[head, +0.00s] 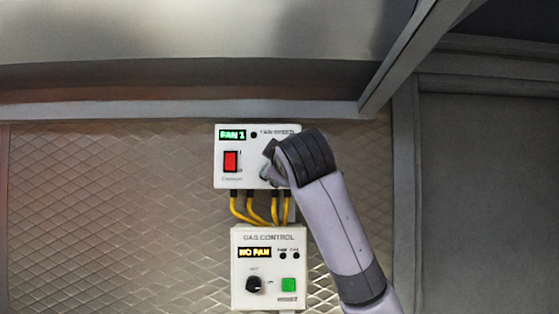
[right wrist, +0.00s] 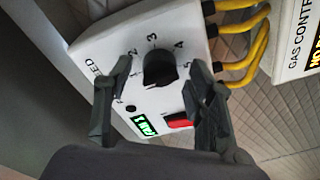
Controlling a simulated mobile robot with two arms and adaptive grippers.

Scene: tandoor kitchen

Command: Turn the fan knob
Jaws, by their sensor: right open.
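The white fan speed box (head: 223,152) is on the wall in the head view. Its green display reads FAN 1 and it has a red rocker switch (head: 231,161). The black fan knob (right wrist: 160,69) shows in the right wrist view, ringed by printed numbers. My right gripper (head: 268,163) covers the knob in the head view. In the right wrist view the right gripper (right wrist: 163,77) is open, with one finger on each side of the knob and gaps visible between. My left gripper is not in view.
Below hangs a white gas control box (head: 241,264) with a NO FAN display, a black knob (head: 254,284) and a green button (head: 288,285). Yellow cables (head: 255,209) join the boxes. A metal hood edge (head: 180,110) runs above. The patterned wall on the left is clear.

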